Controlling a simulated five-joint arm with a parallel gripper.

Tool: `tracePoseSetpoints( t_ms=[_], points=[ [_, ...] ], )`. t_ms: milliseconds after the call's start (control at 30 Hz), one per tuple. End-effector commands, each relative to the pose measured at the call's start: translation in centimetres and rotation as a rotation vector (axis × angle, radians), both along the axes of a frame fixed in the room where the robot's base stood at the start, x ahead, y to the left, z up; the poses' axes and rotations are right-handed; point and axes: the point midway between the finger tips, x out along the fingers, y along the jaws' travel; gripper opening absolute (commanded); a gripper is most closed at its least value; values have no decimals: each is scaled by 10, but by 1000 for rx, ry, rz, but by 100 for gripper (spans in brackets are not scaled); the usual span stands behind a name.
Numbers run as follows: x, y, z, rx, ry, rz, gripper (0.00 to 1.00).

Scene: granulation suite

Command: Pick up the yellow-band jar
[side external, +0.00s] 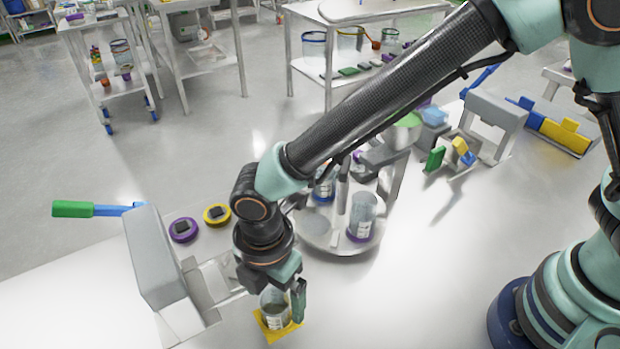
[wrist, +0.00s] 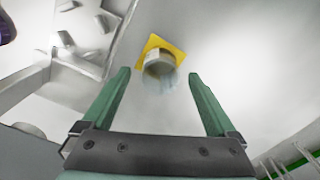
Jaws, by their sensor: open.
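A clear jar (side external: 273,304) with grey contents stands upright on a yellow square pad (side external: 294,327) at the lower middle of the side view. Its lower edge blends with the pad, so I cannot tell its band colour. In the wrist view the jar (wrist: 160,64) and the yellow pad (wrist: 151,45) lie just beyond my fingertips, about midway between them. My gripper (side external: 279,296) is open and points down at the jar, with one green finger beside it; the other finger is mostly hidden. Both fingers show spread and empty in the wrist view (wrist: 159,74).
A grey press (side external: 157,258) with a green-ended lever stands close left. A purple lid (side external: 183,231) and a yellow lid (side external: 217,214) lie behind it. A round carousel (side external: 318,222) holds a purple-band jar (side external: 362,212) and a blue-band jar (side external: 324,188). The bench right of the pad is clear.

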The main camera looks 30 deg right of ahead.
Motion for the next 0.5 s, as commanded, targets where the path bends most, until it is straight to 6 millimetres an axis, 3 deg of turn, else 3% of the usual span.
tracePoseSetpoints(
  t_ms=[133,400,500],
  points=[
    [0,0,-15,-1,0,0,93],
    [0,0,-17,0,-1,0,93],
    [0,0,-17,0,-1,0,55]
  ],
)
